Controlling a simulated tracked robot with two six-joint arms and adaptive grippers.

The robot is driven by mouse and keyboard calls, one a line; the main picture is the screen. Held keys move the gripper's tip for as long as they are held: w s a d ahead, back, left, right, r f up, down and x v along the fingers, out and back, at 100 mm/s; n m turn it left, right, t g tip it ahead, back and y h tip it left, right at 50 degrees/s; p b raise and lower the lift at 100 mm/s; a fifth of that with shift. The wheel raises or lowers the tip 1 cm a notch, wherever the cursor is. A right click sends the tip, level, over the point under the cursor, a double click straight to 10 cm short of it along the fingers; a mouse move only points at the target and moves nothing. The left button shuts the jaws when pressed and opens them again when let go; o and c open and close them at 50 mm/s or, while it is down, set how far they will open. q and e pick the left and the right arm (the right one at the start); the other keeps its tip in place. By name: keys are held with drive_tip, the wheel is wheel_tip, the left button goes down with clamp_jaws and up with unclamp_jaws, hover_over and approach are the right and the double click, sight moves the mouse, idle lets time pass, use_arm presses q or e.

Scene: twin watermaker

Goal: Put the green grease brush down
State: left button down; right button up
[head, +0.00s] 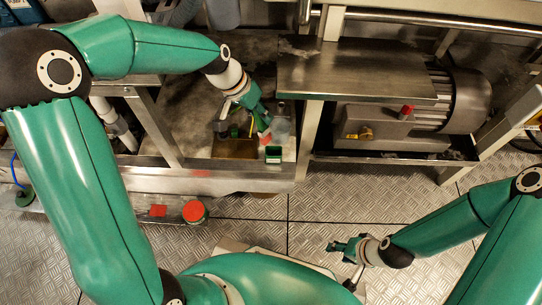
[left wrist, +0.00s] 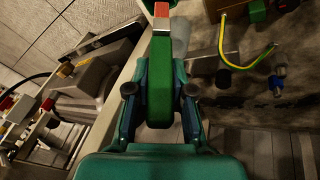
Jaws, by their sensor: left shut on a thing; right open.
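The green grease brush (left wrist: 161,85) is between the fingers of my left gripper (left wrist: 160,92) in the left wrist view. Its green handle runs away from the palm to a pale metal band and a red tip at the top edge. My right gripper (head: 347,246) is open and empty over the metal floor, far from the brush.
A brown tray (head: 235,149) and a small green box (head: 273,154) are close below my left gripper. A frame post stands just right of them, with a motor (head: 455,100) beyond. A yellow-green wire (left wrist: 247,64) shows in the left wrist view. The checkered floor (head: 370,190) is clear.

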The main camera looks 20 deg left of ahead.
use_arm(q)
drive_tip(key=d+m+p, duration=0.1)
drive_tip(key=m, duration=0.1)
drive_tip(key=r+m, duration=0.1)
drive_tip(key=m, duration=0.1)
drive_tip(key=s+d+m+p, duration=0.1)
drive_tip(key=m, duration=0.1)
drive_tip(key=shift+d+r+m+g+p, duration=0.25)
drive_tip(key=shift+d+m+g+p, duration=0.05)
drive_tip(key=shift+d+g+p, duration=0.1)
drive_tip(key=f+m, duration=0.1)
drive_tip(key=f, duration=0.2)
drive_tip(key=d+f+m+b, duration=0.1)
drive_tip(key=f+m, duration=0.1)
drive_tip(key=f, duration=0.1)
drive_tip(key=f+m+b, duration=0.1)
drive_tip(key=f+m, duration=0.1)
drive_tip(key=f, duration=0.2)
drive_tip(key=shift+s+d, duration=0.3)
drive_tip(key=shift+d, duration=0.05)
use_arm(e)
drive_tip(key=shift+r, duration=0.5)
use_arm(q)
drive_tip(key=shift+b, duration=0.35)
use_arm(e)
drive_tip(key=shift+f, duration=0.1)
use_arm(q)
drive_tip(key=c, duration=1)
unclamp_jaws()
